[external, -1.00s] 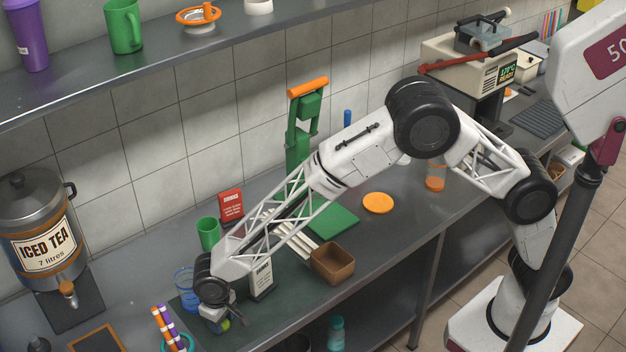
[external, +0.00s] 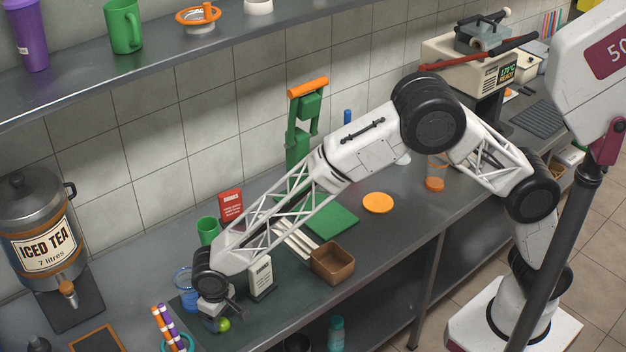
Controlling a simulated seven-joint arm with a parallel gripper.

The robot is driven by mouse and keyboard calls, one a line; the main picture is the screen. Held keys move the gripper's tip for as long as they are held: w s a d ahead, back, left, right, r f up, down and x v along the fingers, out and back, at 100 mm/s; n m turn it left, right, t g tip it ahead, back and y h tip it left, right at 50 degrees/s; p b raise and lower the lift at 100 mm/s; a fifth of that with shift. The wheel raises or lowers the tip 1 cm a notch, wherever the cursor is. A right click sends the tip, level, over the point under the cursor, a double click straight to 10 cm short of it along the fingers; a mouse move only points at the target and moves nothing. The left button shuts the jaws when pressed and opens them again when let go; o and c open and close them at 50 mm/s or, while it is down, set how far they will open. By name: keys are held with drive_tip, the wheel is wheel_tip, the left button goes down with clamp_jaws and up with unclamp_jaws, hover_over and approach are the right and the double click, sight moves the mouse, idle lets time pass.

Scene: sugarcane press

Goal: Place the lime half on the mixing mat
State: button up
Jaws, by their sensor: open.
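The lime half (external: 223,325) shows as a small bright green shape low in the external view. It appears to rest on the dark green mixing mat (external: 283,304), towards the mat's near left part. My gripper (external: 223,315) is open, pointing down just above and beside the lime half. The fingers are small here, and I cannot tell whether one still touches the lime. My wrist hides part of the mat behind it.
A small white sign (external: 261,278) and a brown box (external: 332,262) stand right of my gripper. A blue clear cup (external: 184,278), green cup (external: 208,231) and striped straws (external: 166,328) are close on the left. An orange disc (external: 377,203) lies farther right.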

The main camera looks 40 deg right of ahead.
sight(221, 320)
wheel_tip(221, 320, up, 10)
idle(0.5)
drive_tip(key=shift+f, duration=0.1)
idle(0.4)
idle(0.4)
